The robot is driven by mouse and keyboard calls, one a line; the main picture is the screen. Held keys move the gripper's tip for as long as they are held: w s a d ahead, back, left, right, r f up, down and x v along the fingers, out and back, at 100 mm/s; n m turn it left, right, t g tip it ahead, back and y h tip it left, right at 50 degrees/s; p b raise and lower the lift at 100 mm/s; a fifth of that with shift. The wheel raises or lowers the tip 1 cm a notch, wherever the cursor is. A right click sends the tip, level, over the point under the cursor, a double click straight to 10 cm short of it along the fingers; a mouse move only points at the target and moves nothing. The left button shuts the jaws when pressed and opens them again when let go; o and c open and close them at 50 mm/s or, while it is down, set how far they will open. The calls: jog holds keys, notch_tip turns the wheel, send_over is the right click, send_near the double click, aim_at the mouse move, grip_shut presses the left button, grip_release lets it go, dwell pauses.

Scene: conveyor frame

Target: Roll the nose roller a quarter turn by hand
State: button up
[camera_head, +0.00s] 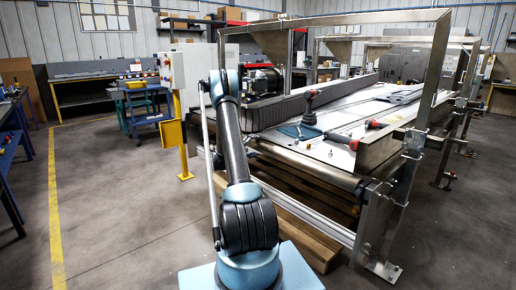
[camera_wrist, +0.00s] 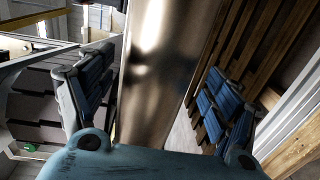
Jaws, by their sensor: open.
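The nose roller (camera_head: 312,168) is a bare metal cylinder across the near end of the conveyor in the head view. In the wrist view the shiny, brownish roller (camera_wrist: 158,60) runs up the middle of the picture. My gripper (camera_wrist: 155,98) is open, with one blue-padded finger on each side of the roller. A gap shows between the right finger and the roller; whether the left finger touches it I cannot tell. My gripper cannot be made out in the head view, where my arm stands left of the conveyor's near end.
A steel upright (camera_head: 385,215) stands at the roller's right end. Wooden slats (camera_wrist: 265,50) lie beyond the right finger. A yellow post (camera_head: 183,150) with a control box stands left; floor (camera_head: 110,200) there is clear.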

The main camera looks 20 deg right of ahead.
jog(key=shift+x, duration=1.5)
jog(key=c, duration=1)
jog(key=shift+c, duration=0.2)
jog(key=shift+y, duration=0.7)
jog(key=o, duration=1)
jog(key=shift+f, duration=0.1)
jog(key=shift+o, duration=0.2)
